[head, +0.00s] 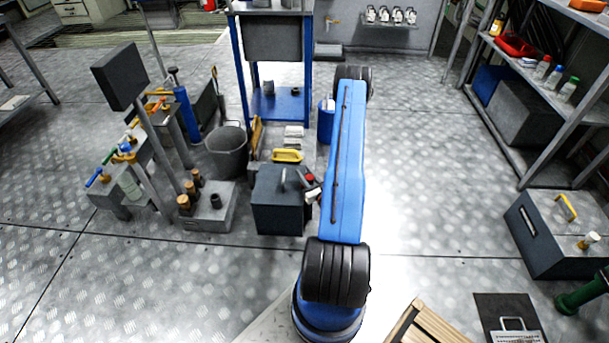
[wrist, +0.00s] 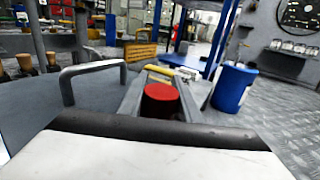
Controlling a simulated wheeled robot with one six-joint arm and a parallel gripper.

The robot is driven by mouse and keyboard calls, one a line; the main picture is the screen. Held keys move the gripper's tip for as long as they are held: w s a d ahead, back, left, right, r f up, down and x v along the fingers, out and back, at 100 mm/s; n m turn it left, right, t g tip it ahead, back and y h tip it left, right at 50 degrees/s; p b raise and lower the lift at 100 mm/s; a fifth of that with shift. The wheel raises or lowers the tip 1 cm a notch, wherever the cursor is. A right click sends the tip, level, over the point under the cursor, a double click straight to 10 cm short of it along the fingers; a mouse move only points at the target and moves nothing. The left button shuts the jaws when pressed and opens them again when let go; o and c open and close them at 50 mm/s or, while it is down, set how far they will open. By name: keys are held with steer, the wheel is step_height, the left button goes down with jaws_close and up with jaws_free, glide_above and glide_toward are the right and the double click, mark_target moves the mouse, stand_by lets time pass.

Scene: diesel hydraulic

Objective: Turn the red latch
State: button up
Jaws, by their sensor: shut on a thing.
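The red latch (wrist: 161,93) is a short red round piece between the two grey fingers of my gripper (wrist: 160,86) in the wrist view. My gripper is shut on it. In the head view the red latch (head: 310,178) is a small red spot at the upper right edge of a dark grey box (head: 277,212), beside my gripper (head: 312,187). The latch's lower part and its seat are hidden, so its turn angle cannot be told. A grey bar handle (wrist: 92,70) stands on the box, left of my gripper.
A yellow handle (head: 287,155) lies behind the box, and a grey bucket (head: 226,150) stands to its left. A blue drum (head: 326,122) is behind my arm. A block with brown-topped posts (head: 208,207) stands left of the box. The floor to the right is mostly clear.

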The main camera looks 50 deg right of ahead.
steer(key=shift+d+h, duration=0.1)
steer(key=shift+h, duration=0.2)
steer(key=o, duration=1.1)
steer(key=shift+c, duration=0.2)
steer(key=shift+s, duration=0.1)
steer(key=v, duration=1.7)
steer(key=shift+s+r, duration=0.1)
